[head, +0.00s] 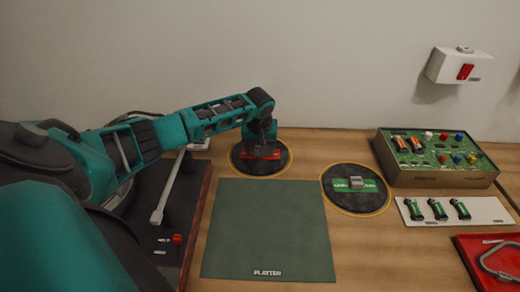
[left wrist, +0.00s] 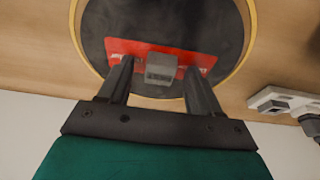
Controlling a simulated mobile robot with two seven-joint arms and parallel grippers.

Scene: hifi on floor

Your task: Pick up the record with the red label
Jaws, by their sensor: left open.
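The record with the red label (head: 242,166) is a dark disc with a yellow rim, lying at the back of the wooden surface. It also shows in the left wrist view (left wrist: 210,25), with its red label (left wrist: 135,48) and a grey block-like handle (left wrist: 161,68) at its centre. My left gripper (head: 262,147) is over this record. In the left wrist view its two fingers (left wrist: 157,80) are open, one on each side of the grey handle, with gaps between. I cannot tell how high the fingertips are. My right gripper is not in view.
A record with a green label (head: 355,203) lies to the right. A green mat marked PLATTER (head: 265,215) is in front. A green circuit box (head: 437,180), a white card with batteries (head: 480,211) and a red tray (head: 475,264) are at right. A turntable-like unit with a pale arm (head: 168,195) is at left.

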